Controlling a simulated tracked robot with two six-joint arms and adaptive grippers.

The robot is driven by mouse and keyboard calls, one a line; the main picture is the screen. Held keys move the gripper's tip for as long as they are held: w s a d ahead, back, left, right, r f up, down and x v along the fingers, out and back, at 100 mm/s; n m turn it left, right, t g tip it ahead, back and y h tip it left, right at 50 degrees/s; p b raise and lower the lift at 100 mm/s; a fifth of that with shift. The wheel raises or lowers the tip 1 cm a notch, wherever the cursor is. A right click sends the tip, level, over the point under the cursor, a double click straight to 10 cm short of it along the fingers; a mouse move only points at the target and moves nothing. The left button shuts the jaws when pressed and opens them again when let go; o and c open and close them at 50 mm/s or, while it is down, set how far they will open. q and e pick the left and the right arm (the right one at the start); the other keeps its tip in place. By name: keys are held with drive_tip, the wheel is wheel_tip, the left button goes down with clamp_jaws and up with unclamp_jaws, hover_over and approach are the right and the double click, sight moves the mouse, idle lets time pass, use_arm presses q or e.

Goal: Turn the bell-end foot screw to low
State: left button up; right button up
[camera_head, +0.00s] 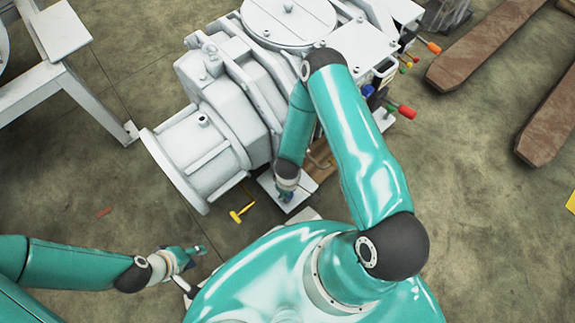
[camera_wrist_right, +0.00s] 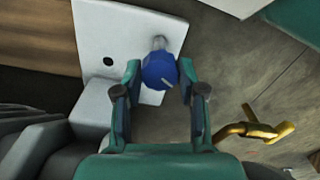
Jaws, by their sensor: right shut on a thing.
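The bell-end foot screw shows in the right wrist view as a blue knob (camera_wrist_right: 159,71) with a pale pointer line, on a metal shank. It stands at the edge of a white foot plate (camera_wrist_right: 95,38) that has a dark hole. My right gripper (camera_wrist_right: 160,80) has its fingers on both sides of the knob and is shut on it. In the head view my right gripper (camera_head: 286,194) is small at the foot plate (camera_head: 268,186), beside the machine's bell end (camera_head: 176,165). My left gripper (camera_head: 196,253) is away at lower left, near no object; its finger gap is unclear.
The white machine (camera_head: 235,85) fills the upper middle. A yellow handle (camera_head: 240,212) lies close left of the foot plate, and shows in the wrist view (camera_wrist_right: 256,130). Red-handled parts (camera_head: 405,111) stick out at right. A white frame (camera_head: 60,75) stands at left. Floor at lower right is clear.

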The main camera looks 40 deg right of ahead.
drive_tip(key=o, duration=1.1)
drive_tip(key=shift+o, duration=0.2)
wheel_tip(320, 180, up, 12)
drive_tip(key=shift+w+a, duration=0.1)
